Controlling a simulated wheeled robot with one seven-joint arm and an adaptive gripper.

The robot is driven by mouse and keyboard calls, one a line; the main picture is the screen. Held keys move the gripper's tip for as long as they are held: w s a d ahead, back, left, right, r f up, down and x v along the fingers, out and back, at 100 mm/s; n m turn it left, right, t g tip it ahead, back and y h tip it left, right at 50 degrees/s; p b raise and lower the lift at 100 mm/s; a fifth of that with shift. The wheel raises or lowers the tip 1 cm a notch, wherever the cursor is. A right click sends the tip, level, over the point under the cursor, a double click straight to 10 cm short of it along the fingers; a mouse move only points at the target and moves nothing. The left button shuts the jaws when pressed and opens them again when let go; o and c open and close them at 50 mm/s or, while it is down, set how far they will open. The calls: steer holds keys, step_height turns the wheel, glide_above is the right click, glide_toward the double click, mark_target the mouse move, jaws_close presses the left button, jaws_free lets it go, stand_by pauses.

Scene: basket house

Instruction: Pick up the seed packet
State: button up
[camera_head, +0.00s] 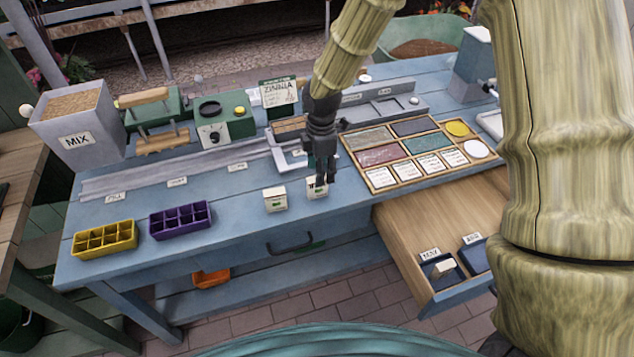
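My gripper (322,179) is dark and points down over the front part of the blue workbench (235,225). Its fingers are at a small white box-like packet (315,194) and partly cover it. I cannot tell whether they touch it or are closed around it. A similar small white packet with a dark label (275,202) stands just to the left, apart from the gripper. A larger packet marked ZINNIA (279,95) stands upright at the back of the bench.
A wooden tray with several compartments (342,147) lies right of the gripper. An open drawer (415,222) juts out at right. Yellow (105,240) and purple (181,222) cell trays sit left. A MIX bin (85,125) and green devices (222,125) line the back.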

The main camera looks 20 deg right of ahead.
mark_target(317, 188)
steer(key=shift+s+a+f, duration=0.15)
steer(key=shift+s+f, duration=0.15)
steer(key=shift+f, duration=0.05)
steer(key=f, duration=0.1)
steer(key=w+f, duration=0.1)
steer(key=shift+w+a+f, duration=0.1)
steer(key=shift+f, duration=0.2)
steer(key=shift+s+f+p, duration=0.1)
steer(key=shift+s+p, duration=0.2)
steer(key=shift+p, duration=0.1)
steer(key=shift+s+a+f, duration=0.1)
steer(key=shift+f, duration=0.15)
steer(key=f, duration=0.1)
steer(key=f+p, duration=0.1)
steer(key=f, duration=0.1)
steer(key=shift+w+a, duration=0.15)
steer(key=shift+w, duration=0.1)
steer(key=shift+s+f+p, duration=0.1)
steer(key=shift+f+p, duration=0.25)
steer(key=shift+f, duration=0.3)
steer(key=shift+c, duration=0.2)
